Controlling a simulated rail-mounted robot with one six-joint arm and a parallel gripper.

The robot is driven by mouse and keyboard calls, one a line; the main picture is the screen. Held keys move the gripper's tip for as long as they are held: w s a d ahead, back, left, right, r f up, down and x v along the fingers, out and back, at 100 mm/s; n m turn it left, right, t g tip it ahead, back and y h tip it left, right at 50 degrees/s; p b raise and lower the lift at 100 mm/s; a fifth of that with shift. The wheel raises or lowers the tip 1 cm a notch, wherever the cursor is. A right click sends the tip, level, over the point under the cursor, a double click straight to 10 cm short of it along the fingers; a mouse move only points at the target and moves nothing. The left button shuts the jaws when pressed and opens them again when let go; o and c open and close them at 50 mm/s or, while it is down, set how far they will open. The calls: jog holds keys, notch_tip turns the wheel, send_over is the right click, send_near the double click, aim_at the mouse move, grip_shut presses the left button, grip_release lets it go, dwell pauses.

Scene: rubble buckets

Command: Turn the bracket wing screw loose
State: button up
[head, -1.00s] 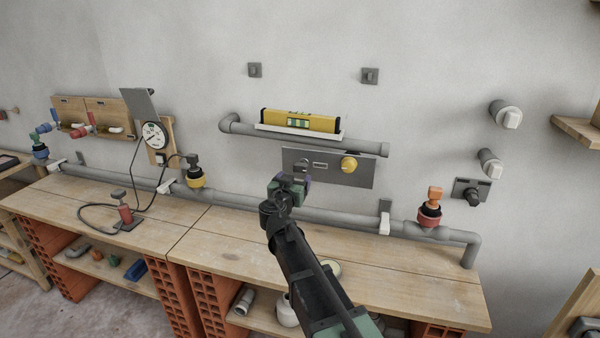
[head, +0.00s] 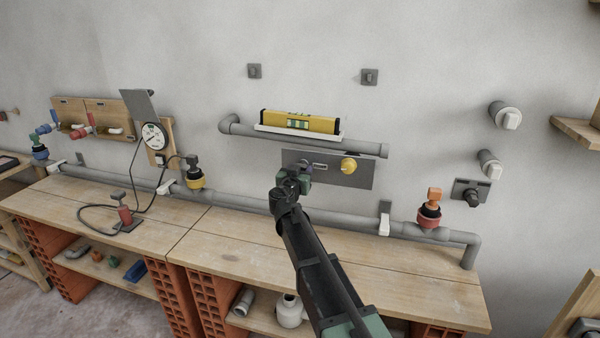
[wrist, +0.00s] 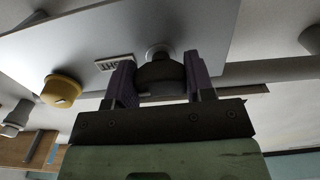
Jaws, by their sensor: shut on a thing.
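My gripper (head: 304,172) is at the left end of the grey metal panel (head: 335,178) on the wall. In the wrist view my gripper (wrist: 160,80) has its two purple fingers shut on a dark round knob (wrist: 160,72) that stands out from the panel. In the head view my gripper mostly hides this knob. A yellow knob (head: 349,165) is to its right on the same panel, with a small label (head: 320,165) between them. A dark fitting on a grey plate (head: 472,196) is far right. I cannot tell which piece is the bracket wing screw.
A yellow level (head: 299,121) lies on a white shelf above the panel, next to a grey pipe (head: 360,148). A lower pipe (head: 340,216) runs along the wall behind the wooden bench (head: 235,235). A red and orange valve (head: 431,208) stands at right. The bench top is mostly clear.

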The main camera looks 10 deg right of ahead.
jog(key=shift+n, duration=0.4)
jog(key=n, duration=0.4)
jog(key=shift+s+d+n, duration=0.1)
jog(key=shift+d+n, duration=0.05)
jog(key=shift+n, duration=0.15)
jog(key=n, duration=0.4)
jog(key=shift+r+n, duration=0.1)
jog(key=shift+n, duration=0.2)
jog(key=n, duration=0.5)
jog(key=shift+d+r, duration=0.1)
jog(key=shift+r, duration=0.05)
jog(key=shift+s+r+n+p, duration=0.1)
jog(key=shift+n+p, duration=0.25)
jog(key=shift+n, duration=2.15)
jog(key=o, duration=0.9)
